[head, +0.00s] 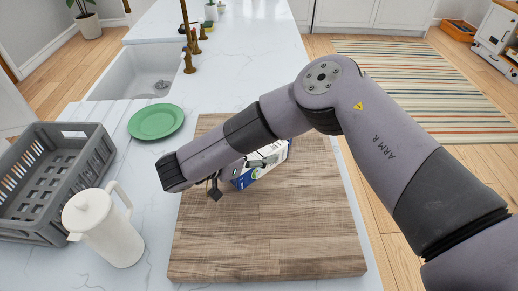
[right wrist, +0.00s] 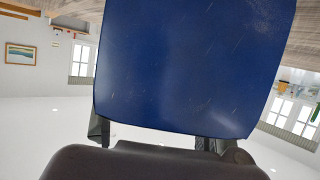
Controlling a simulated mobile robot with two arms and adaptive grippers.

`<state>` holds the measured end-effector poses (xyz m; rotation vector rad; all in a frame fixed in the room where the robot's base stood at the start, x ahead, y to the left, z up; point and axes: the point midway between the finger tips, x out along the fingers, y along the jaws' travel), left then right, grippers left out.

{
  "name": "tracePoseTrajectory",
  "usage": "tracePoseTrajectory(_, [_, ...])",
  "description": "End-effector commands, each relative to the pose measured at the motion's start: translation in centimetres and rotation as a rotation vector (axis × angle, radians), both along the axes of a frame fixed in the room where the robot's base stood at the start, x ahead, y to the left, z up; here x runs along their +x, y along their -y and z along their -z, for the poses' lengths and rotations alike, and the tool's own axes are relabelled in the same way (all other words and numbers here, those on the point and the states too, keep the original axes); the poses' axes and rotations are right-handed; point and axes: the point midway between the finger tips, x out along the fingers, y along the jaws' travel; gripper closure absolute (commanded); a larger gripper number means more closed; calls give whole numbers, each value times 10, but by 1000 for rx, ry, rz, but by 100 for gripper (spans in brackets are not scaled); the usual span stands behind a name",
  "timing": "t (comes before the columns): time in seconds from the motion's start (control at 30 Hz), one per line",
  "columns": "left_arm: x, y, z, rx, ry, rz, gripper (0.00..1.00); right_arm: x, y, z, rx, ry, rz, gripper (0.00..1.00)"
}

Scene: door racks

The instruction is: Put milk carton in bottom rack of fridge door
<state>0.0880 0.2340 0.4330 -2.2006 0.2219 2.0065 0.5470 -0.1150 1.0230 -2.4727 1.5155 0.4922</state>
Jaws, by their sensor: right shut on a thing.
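The milk carton (head: 243,179), blue and white, is over the wooden cutting board (head: 265,242) in the head view, partly hidden behind my right arm. My right gripper (head: 228,182) is shut on the carton; its fingers are mostly covered by the wrist. In the right wrist view the carton's blue face (right wrist: 190,65) fills the middle, between the two fingers. I cannot tell whether the carton touches the board. The fridge door and its racks are not in view. My left gripper is not in view.
A white pitcher (head: 105,228), a grey crate (head: 85,190) and a green plate (head: 156,121) stand left of the board. A sink (head: 145,75) with brass taps (head: 188,50) is behind. The board's front half is clear. A striped rug (head: 430,85) lies on the floor at right.

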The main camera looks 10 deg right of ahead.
Motion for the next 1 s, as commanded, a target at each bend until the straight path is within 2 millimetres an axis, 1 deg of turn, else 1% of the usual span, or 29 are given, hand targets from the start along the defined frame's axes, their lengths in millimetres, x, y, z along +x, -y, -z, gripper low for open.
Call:
tracePoseTrajectory(0.17, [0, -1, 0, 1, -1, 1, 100, 1, 0, -2, -2, 5, 1, 100])
tracePoseTrajectory(0.3, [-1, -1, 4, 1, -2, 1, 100, 1, 0, 2, -2, 5, 0, 100])
tracePoseTrajectory(0.33, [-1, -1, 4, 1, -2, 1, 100, 0, 0, 2, 0, 0, 0, 47])
tracePoseTrajectory(0.6, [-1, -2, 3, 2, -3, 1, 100, 0, 0, 2, 0, 0, 0, 29])
tracePoseTrajectory(0.87, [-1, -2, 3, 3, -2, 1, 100, 0, 0, 2, 0, 0, 0, 29])
tracePoseTrajectory(1.0, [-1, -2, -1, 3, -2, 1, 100, 0, -1, -3, 0, 0, -1, 29])
